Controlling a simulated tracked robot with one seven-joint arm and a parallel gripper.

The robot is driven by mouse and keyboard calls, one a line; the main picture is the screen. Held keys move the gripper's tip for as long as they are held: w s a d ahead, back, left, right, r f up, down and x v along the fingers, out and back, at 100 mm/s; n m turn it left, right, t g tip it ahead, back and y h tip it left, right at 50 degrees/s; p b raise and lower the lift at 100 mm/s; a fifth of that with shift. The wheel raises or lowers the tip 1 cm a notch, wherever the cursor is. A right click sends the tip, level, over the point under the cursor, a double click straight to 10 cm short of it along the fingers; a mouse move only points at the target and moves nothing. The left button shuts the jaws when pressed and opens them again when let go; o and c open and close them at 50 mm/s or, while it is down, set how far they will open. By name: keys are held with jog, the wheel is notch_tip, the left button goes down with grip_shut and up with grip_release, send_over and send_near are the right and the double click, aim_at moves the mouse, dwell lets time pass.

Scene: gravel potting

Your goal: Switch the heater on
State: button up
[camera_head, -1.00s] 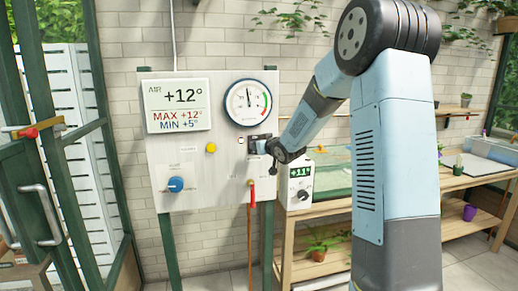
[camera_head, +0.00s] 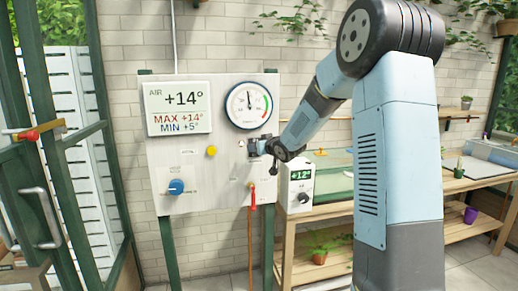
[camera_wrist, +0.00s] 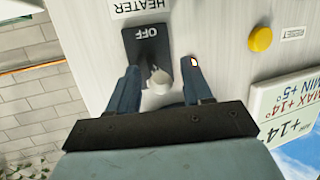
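The heater switch (camera_wrist: 147,45) is a black plate with an OFF mark, below an upside-down HEATER label (camera_wrist: 141,7) in the wrist view. Its pale round-ended lever (camera_wrist: 158,82) leans away from the OFF mark, towards my wrist. My gripper (camera_wrist: 160,68) is open, with one finger on each side of the lever. The left finger is close to the lever; a gap shows on the right. A small lamp (camera_wrist: 194,61) glows orange-white by the right fingertip. In the head view my gripper (camera_head: 258,148) is at the panel and hides the switch.

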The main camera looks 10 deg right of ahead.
jog(key=v, duration=1.3)
jog(key=shift+s+d, duration=0.15)
jog(key=shift+s, duration=0.2)
jog(key=shift+s+r, duration=0.1)
jog(key=s+d+r+m+g+h, duration=0.25)
jog(key=s+h, duration=0.35)
jog(key=s, duration=0.8)
jog(key=s+a+f+g+y, duration=0.1)
jog(key=s+a+g, duration=0.1)
jog(key=s, duration=0.9)
jog(key=s+a+f+g+y, duration=0.1)
jog(key=s+a+f+g, duration=0.1)
jog(key=s, duration=0.9)
jog(key=shift+a+f+m+g, duration=0.2)
jog(key=shift+a+m+g, duration=0.25)
jog(key=shift+a+g, duration=0.55)
